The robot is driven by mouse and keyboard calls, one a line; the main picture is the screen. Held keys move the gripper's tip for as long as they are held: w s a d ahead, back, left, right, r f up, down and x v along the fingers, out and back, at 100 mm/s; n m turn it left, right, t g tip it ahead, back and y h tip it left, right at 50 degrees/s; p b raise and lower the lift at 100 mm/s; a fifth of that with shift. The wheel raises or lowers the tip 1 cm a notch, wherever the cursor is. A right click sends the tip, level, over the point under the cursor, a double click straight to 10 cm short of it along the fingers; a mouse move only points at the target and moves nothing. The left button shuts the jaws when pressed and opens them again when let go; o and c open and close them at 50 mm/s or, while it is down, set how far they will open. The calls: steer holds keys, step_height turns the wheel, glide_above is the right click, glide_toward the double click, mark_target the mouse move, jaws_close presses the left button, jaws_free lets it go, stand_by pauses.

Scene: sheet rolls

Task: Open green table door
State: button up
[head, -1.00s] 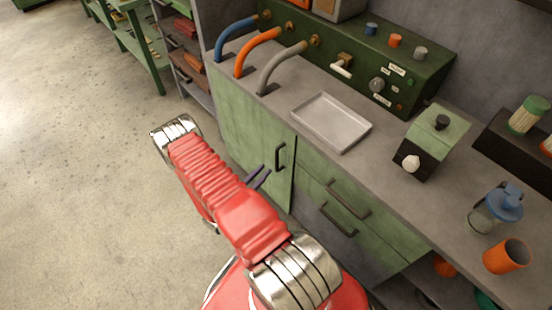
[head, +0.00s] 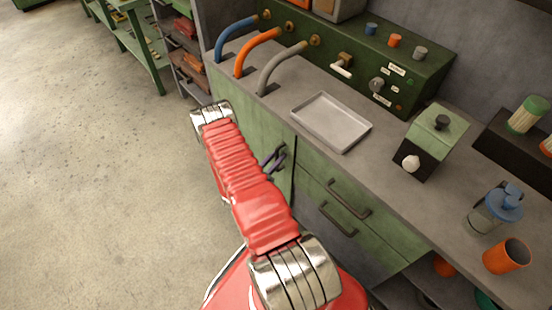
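The green door (head: 285,185) is on the front of the green workbench cabinet, left of the drawers, and it looks shut. Its dark vertical handle (head: 282,158) is near the door's right edge. My red arm reaches over the floor and hides much of the cabinet's left front. My gripper (head: 272,160) shows only as dark, purplish fingertips past the arm's right side. The fingertips overlap the handle in the picture. I cannot tell whether they touch it or sit around it, or how far apart they are.
Green and grey drawers with dark handles (head: 348,198) are right of the door. The grey worktop (head: 300,83) holds a metal tray (head: 330,122), a green-and-black box (head: 433,140), a blue-lidded jar (head: 495,208) and an orange cup (head: 506,256). The floor (head: 90,180) at left is clear.

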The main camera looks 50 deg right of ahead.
jaws_close()
stand_by(0.4)
steer(key=shift+a, duration=0.2)
steer(key=shift+w, duration=0.1)
